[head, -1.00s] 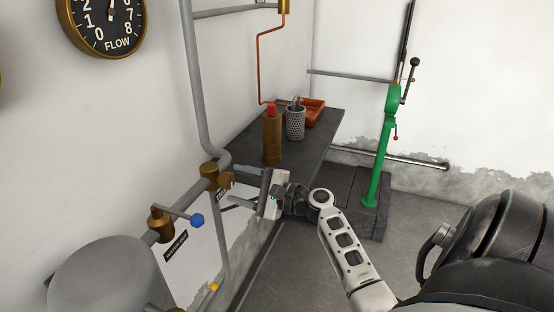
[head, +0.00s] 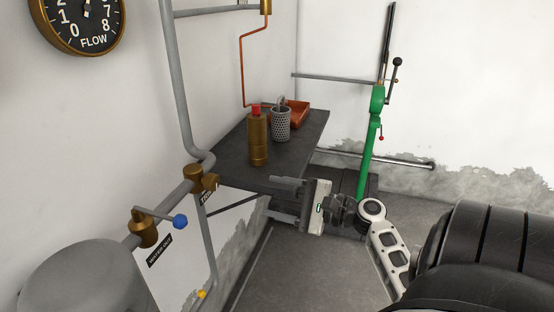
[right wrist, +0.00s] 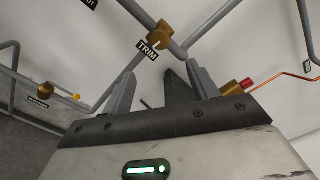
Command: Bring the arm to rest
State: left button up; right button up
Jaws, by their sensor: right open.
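My right gripper (head: 287,201) is open and empty in the head view. It is in front of the near end of the dark bench and its fingers point left toward the pipework. In the right wrist view its two fingers (right wrist: 160,92) stand apart with nothing held between them. Beyond them shows a brass valve (right wrist: 160,37) with a TRIM label (right wrist: 148,50). My left gripper is not in view.
A brass bottle with a red cap (head: 258,138), a perforated grey cup (head: 281,125) and an orange tray (head: 302,113) stand on the bench (head: 225,158). A green lever stand (head: 370,140) is behind my right arm. A blue-handled valve (head: 147,228) is at left. Floor (head: 290,275) in front is clear.

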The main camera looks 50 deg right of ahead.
jog(key=s+a+f+n+g+h, duration=0.25)
jog(key=a+f+n, duration=0.3)
jog(key=f, duration=0.35)
jog(key=s+a+f+n+g+h, duration=0.1)
jog(key=a+f+n+g, duration=0.35)
jog(key=a+f, duration=0.35)
jog(key=s+a+f+n, duration=0.1)
jog(key=s+a+n, duration=0.2)
jog(key=a+n, duration=0.3)
jog(key=s+a+f+n, duration=0.1)
jog(key=s+a+n, duration=0.2)
jog(key=a+n, duration=0.3)
jog(key=shift+s+a+f+n+t, duration=0.2)
jog(key=shift+a+f+n+t, duration=0.15)
jog(key=shift+a, duration=0.25)
jog(key=shift+d, duration=0.1)
